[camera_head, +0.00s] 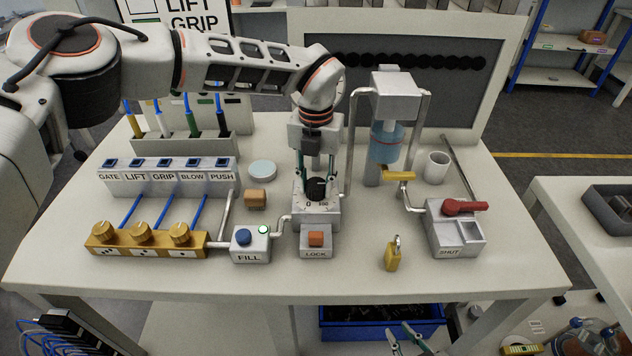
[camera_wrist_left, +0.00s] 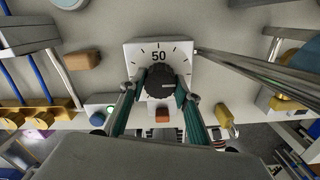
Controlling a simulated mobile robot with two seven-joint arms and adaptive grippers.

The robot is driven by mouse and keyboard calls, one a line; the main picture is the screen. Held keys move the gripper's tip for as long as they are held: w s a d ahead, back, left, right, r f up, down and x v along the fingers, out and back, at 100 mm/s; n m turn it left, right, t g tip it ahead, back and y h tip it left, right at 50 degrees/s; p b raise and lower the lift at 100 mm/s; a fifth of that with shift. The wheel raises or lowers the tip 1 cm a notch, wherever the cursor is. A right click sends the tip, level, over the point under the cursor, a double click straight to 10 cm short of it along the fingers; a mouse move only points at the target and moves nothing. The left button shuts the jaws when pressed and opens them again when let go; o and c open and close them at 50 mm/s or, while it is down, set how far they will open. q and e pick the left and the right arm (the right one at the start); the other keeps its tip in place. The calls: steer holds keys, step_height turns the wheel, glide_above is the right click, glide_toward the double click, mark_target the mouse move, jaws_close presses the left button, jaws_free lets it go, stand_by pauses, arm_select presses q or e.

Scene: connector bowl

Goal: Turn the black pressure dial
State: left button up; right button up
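The black pressure dial (camera_head: 316,188) sits on a pale housing with a scale around it. My left gripper (camera_head: 316,186) reaches down over the dial. In the left wrist view its fingertips (camera_wrist_left: 161,88) are on both sides of the dial and appear to touch it. My right gripper (camera_head: 400,332) shows at the bottom edge of the head view, fingers apart and empty, in front of the table.
An orange LOCK button (camera_head: 316,239) lies just in front of the dial. The FILL box (camera_head: 249,244) and yellow knob block (camera_head: 146,240) are to the left. A brass padlock (camera_head: 392,253) and the red SHUT lever (camera_head: 463,207) are to the right. Pipes flank the dial.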

arm_select(q)
steer(key=shift+c, duration=0.3)
steer(key=shift+m, duration=0.3)
steer(key=shift+m, duration=0.3)
steer(key=shift+m+p, duration=0.4)
steer(key=shift+m, duration=1.8)
steer(key=o, duration=1.1)
